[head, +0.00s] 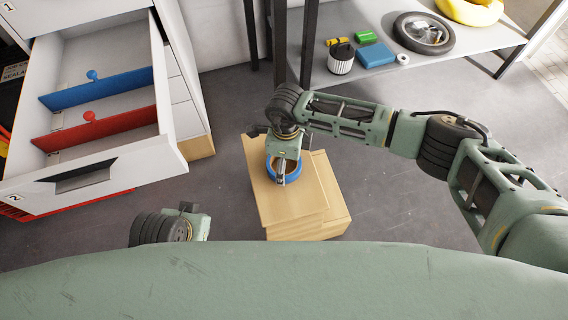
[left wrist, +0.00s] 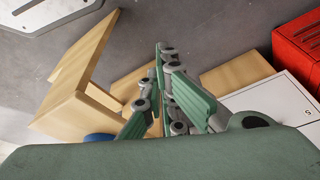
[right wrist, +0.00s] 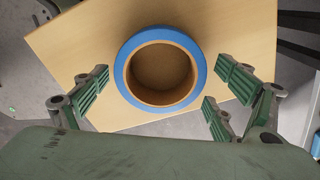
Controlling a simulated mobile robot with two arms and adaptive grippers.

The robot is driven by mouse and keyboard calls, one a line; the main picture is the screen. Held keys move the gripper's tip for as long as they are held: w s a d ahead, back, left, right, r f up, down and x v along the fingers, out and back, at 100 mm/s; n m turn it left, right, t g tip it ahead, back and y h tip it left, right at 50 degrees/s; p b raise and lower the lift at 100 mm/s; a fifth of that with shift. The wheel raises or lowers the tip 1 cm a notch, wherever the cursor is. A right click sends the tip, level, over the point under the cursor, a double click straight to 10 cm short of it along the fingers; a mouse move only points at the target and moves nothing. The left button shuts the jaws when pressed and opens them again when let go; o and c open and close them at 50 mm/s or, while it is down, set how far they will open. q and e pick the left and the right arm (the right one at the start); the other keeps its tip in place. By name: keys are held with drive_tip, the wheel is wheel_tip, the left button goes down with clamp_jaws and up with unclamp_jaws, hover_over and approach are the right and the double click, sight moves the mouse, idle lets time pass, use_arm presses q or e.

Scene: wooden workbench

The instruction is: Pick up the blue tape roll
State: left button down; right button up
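The blue tape roll (right wrist: 198,62) lies flat on a wooden surface, its brown core facing up at the right wrist camera. It also shows in the head view (head: 292,177), partly hidden by my right gripper (head: 281,180). In the right wrist view my right gripper (right wrist: 162,95) is open, with its fingers spread on both sides of the roll and no contact visible. My left gripper (left wrist: 167,60) is empty, its fingers close together, beside the wooden piece. A blue patch (left wrist: 100,137) at the lower left of the left wrist view looks like the roll's edge.
The roll's wooden stand (head: 300,206) has a lower step at the right. An open drawer (head: 85,180) with blue and red dividers is at the left. A shelf (head: 465,50) at the back right holds several small items. Grey floor lies around the stand.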

drive_tip(key=c, duration=1)
drive_tip(key=shift+r, duration=0.15)
drive_tip(key=shift+c, duration=0.2)
